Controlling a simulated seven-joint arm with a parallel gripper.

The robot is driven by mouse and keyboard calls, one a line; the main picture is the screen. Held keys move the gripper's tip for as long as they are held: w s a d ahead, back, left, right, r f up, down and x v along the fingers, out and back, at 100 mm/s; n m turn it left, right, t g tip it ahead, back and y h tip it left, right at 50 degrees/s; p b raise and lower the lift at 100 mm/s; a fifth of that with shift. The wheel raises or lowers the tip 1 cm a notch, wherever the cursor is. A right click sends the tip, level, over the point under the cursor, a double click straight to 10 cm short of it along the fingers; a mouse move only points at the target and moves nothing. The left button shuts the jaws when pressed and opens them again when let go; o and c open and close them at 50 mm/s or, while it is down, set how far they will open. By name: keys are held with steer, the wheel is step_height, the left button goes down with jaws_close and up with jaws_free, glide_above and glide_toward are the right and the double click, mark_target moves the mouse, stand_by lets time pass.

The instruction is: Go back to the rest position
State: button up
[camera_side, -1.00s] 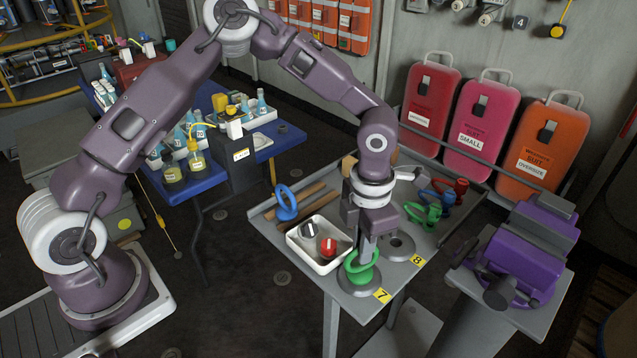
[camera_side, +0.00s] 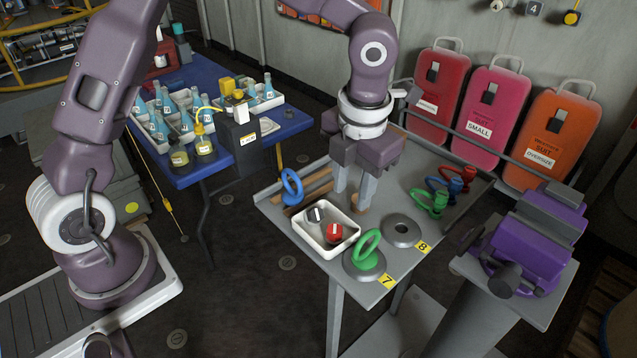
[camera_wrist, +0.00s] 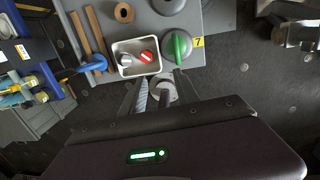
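My gripper (camera_side: 354,195) is raised above the grey worktable (camera_side: 447,213), pointing down. Its two fingers stand apart with nothing seen between them; it also shows in the wrist view (camera_wrist: 152,92). A green ring handle (camera_side: 367,247) stands tilted on the round base by the yellow 7 label, clear of the fingers. It also shows in the wrist view (camera_wrist: 179,47). The round base by the 8 label (camera_side: 403,231) carries no handle.
A white tray (camera_side: 305,236) holds a grey knob and a red knob. Several coloured handles stand at the right back. A purple vise (camera_side: 535,240) is at right; a blue bench (camera_side: 215,160) is at left.

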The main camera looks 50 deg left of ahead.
steer(key=s+a+r+n+t, duration=0.1)
steer(key=s+a+r+n, duration=0.2)
steer(key=s+n, duration=0.4)
steer(key=s+a+r+n+t, duration=0.2)
steer(key=s+n, duration=0.5)
steer(key=n, duration=1)
steer(key=s+a+r+n+t+h, duration=0.1)
steer(key=s+a+r+n, duration=0.4)
steer(key=n, duration=0.6)
steer(key=shift+s+r+n+t, duration=0.4)
steer(key=shift+s+r+t, duration=0.1)
steer(key=shift+s+r, duration=0.45)
steer(key=shift+f, duration=0.1)
